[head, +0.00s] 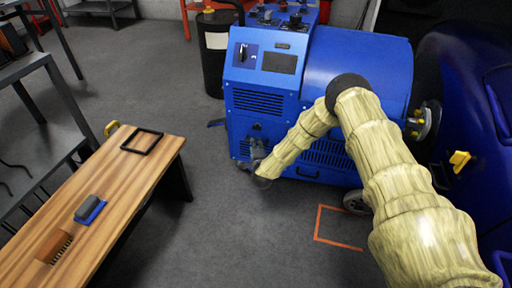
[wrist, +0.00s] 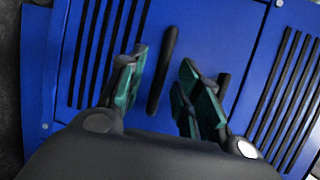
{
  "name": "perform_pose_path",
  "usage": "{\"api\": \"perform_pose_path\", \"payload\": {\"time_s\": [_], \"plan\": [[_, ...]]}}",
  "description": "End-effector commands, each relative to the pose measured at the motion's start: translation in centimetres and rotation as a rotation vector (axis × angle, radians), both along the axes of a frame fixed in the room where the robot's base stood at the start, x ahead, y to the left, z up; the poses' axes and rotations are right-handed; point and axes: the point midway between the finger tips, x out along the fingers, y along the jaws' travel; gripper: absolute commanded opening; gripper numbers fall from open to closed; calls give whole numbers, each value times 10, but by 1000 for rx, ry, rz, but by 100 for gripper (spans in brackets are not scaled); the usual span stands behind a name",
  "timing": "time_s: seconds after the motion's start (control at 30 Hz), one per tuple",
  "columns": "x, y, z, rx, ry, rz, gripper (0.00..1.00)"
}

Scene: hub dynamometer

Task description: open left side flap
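The blue dynamometer machine (head: 345,62) stands at the centre in the head view, with vent slots on its front. My arm reaches down to its lower front, and my gripper (head: 257,168) is small and partly hidden there. In the wrist view, a blue panel with black slots fills the background, and a dark bar handle (wrist: 163,70) stands out on it. My gripper (wrist: 160,62) is open, with one teal-padded finger on each side of the handle. No clear contact with the handle shows. I cannot tell for sure which panel is the left side flap.
A wooden bench (head: 110,185) at left holds a black frame (head: 142,140), a blue-based block (head: 90,209) and a brown brush (head: 54,246). A dark drum (head: 213,50) stands behind. A blue vehicle (head: 470,80) is at right. Grey floor is free between bench and machine.

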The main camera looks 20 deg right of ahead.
Motion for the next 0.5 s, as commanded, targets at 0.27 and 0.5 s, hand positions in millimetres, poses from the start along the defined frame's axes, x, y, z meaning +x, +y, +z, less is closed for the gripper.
{"api": "perform_pose_path", "payload": {"time_s": [0.27, 0.5], "plan": [[11, -2, -2, 0, 0, 1, 34], [10, -2, -2, 0, 0, 0, 26]]}}
